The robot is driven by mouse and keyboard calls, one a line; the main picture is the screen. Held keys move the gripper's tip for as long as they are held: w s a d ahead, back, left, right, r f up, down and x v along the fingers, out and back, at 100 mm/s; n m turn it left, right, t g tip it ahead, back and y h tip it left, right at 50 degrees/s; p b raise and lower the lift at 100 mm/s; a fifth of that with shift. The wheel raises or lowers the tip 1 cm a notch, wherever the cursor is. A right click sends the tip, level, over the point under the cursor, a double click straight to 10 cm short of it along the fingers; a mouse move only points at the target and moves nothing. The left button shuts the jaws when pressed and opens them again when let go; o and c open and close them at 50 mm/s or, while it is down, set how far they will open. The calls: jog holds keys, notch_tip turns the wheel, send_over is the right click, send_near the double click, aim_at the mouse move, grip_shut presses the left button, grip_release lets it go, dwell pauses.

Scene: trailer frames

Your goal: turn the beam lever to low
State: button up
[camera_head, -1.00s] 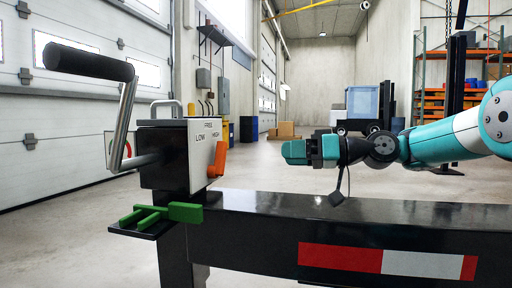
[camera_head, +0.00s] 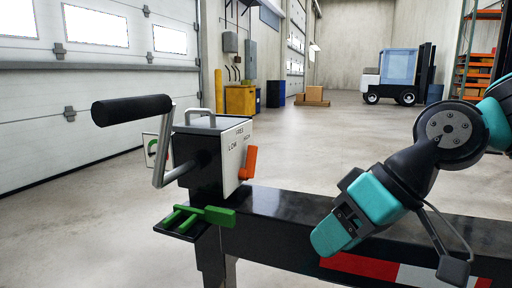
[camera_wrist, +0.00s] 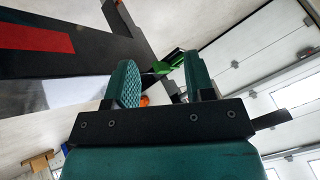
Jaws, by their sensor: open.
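The orange beam lever (camera_head: 248,163) sits on the right side of a white plate (camera_head: 236,150) marked LOW, FREE and HIGH. Its upper end leans toward HIGH, away from LOW. The plate is on a black box on the dark beam. My gripper (camera_head: 332,236) is to the right of the lever and lower in the head view, apart from it, tilted down and left. In the wrist view my gripper (camera_wrist: 158,70) shows two spread teal fingers with nothing held. A small part of the orange lever (camera_wrist: 145,100) shows between them; the rest is hidden.
A crank with a black handle (camera_head: 132,109) sticks out left of the box. A green forked piece (camera_head: 212,214) sits below it. The dark beam (camera_head: 285,212) with red and white marking runs right under my arm. Open floor lies behind the beam.

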jog(key=w+a+t+y+b, duration=0.2)
jog(key=w+y+b, duration=0.15)
jog(key=w, duration=0.65)
jog(key=n+t+y+b, duration=0.2)
jog(key=t+y+b, duration=0.1)
jog(key=y+b, duration=0.35)
send_near(256, 151)
jog(key=w+v, duration=0.1)
jog(key=v, duration=0.6)
jog(key=shift+g, duration=0.4)
jog(key=p+x, duration=1)
jog(key=x, duration=0.5)
jog(key=shift+w+a, duration=0.1)
jog(key=shift+a, duration=0.15)
jog(key=shift+w+a+r, duration=0.15)
jog(key=shift+w+a, duration=0.1)
jog(key=shift+a, duration=0.3)
grip_shut()
